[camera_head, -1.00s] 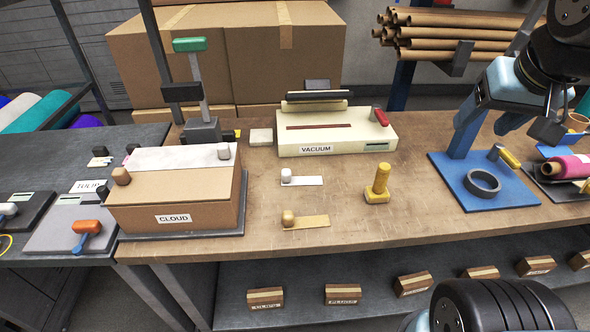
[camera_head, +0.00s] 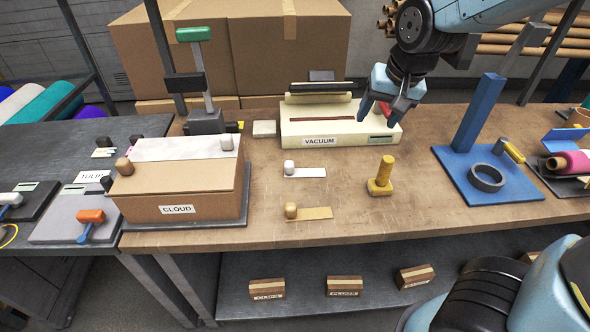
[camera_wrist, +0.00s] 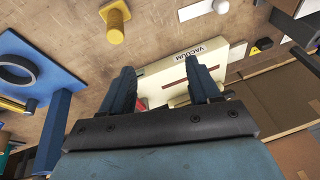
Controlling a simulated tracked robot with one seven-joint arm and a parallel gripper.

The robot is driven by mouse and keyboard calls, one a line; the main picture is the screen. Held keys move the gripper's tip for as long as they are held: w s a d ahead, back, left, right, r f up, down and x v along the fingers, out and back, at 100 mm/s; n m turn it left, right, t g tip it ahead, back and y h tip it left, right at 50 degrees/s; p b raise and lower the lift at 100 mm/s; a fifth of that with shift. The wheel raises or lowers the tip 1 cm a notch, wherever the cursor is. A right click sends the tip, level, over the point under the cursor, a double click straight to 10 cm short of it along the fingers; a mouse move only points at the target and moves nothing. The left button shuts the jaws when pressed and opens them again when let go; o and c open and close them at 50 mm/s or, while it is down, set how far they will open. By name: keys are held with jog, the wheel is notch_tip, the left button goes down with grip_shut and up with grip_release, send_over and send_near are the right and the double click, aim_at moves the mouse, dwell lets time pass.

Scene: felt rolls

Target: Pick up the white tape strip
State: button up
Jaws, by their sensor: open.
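The white tape strip (camera_head: 310,172) lies flat on the brown workbench, in the middle of the head view, with a pale round-topped knob (camera_head: 289,168) at its left end. In the wrist view the strip (camera_wrist: 196,10) shows at the top edge, with the knob (camera_wrist: 221,6) beside it. My gripper (camera_head: 391,106) is open and empty. It is above the right end of the cream vacuum sealer (camera_head: 290,135), up and to the right of the strip. In the wrist view its two fingers (camera_wrist: 163,80) are spread apart over the sealer.
A tan strip (camera_head: 318,213) with a brown knob lies in front of the white one. A yellow peg (camera_head: 381,177) stands to the right. The CLOUD box (camera_head: 178,190) is to the left, and a blue stand (camera_head: 505,195) is at the right. Bare bench surrounds the strips.

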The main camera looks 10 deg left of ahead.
jog(key=a+f, duration=0.5)
jog(key=a, duration=0.4)
jog(key=n+t+h, duration=0.1)
jog(key=n, duration=0.1)
send_near(289, 162)
jog(key=shift+s+d+x, duration=0.1)
jog(key=shift+d+x, duration=0.05)
jog(key=shift+x, duration=1.2)
jog(key=shift+s+d+x, duration=0.15)
jog(key=shift+x, duration=1.2)
jog(key=shift+a+x, duration=0.15)
jog(key=shift+x, duration=1.25)
jog(key=shift+a+x, duration=0.1)
jog(key=shift+x, duration=1.25)
jog(key=shift+w, duration=0.15)
jog(key=shift+c, duration=0.4)
grip_shut()
